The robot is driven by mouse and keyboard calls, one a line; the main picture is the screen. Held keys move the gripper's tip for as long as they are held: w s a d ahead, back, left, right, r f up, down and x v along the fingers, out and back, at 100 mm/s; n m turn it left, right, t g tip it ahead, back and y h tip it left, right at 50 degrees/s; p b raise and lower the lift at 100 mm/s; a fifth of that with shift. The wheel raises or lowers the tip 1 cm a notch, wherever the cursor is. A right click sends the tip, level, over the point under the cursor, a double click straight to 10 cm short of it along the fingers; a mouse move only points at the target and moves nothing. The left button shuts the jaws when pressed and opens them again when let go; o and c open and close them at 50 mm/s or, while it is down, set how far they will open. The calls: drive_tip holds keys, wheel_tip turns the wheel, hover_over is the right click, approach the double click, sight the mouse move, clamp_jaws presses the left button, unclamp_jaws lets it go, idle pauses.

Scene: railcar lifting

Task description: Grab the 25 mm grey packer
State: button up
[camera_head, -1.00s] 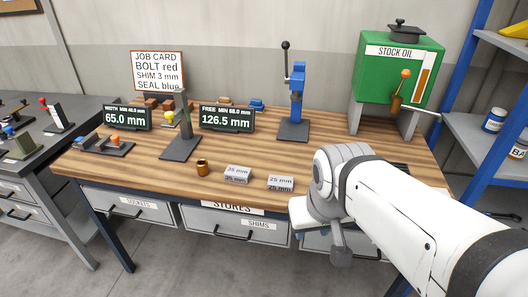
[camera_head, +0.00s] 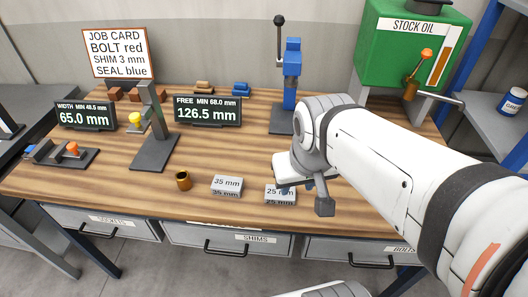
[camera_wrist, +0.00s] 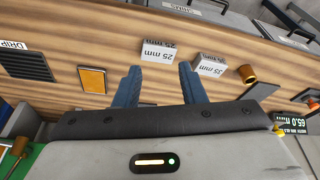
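The 25 mm grey packer (camera_head: 279,197) lies near the front edge of the wooden bench, its label showing. In the wrist view the same packer (camera_wrist: 157,53) sits just beyond the fingertips, roughly centred between them. My gripper (camera_wrist: 159,70) is open, its two blue fingers spread and empty. In the head view my wrist hangs at the packer's back right, and the fingers are mostly hidden behind my wrist and arm.
The 35 mm packer (camera_head: 227,185) lies close by on the left, with a brass cup (camera_head: 183,180) further left. The blue press (camera_head: 290,85) stands behind. The green stock oil tank (camera_head: 407,45) is at the back right. Drawers lie below the bench edge.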

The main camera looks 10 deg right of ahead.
drive_tip(key=shift+o, duration=1.4)
drive_tip(key=shift+w+f+n, duration=0.1)
drive_tip(key=shift+w+n, duration=0.2)
drive_tip(key=shift+w, duration=0.15)
drive_tip(key=o, duration=0.5)
drive_tip(key=w+f+n+g+h, duration=0.1)
drive_tip(key=w+f+n+g, duration=0.1)
drive_tip(key=w+n, duration=0.3)
drive_tip(key=shift+w+f+n+g+h+p, duration=0.35)
drive_tip(key=shift+w+f, duration=0.35)
drive_tip(key=shift+w, duration=0.4)
drive_tip(key=n+g+h, duration=0.2)
drive_tip(key=n+h, duration=0.1)
drive_tip(key=n, duration=0.5)
approach(275, 191)
drive_tip(key=d, duration=0.1)
drive_tip(key=shift+y, duration=0.25)
drive_tip(key=shift+a+p+x, duration=0.1)
drive_tip(key=shift+p+x, duration=0.45)
drive_tip(key=shift+x, duration=1.6)
drive_tip(key=shift+a+p+x, duration=0.15)
drive_tip(key=shift+p+x, duration=0.4)
drive_tip(key=shift+x, duration=1.6)
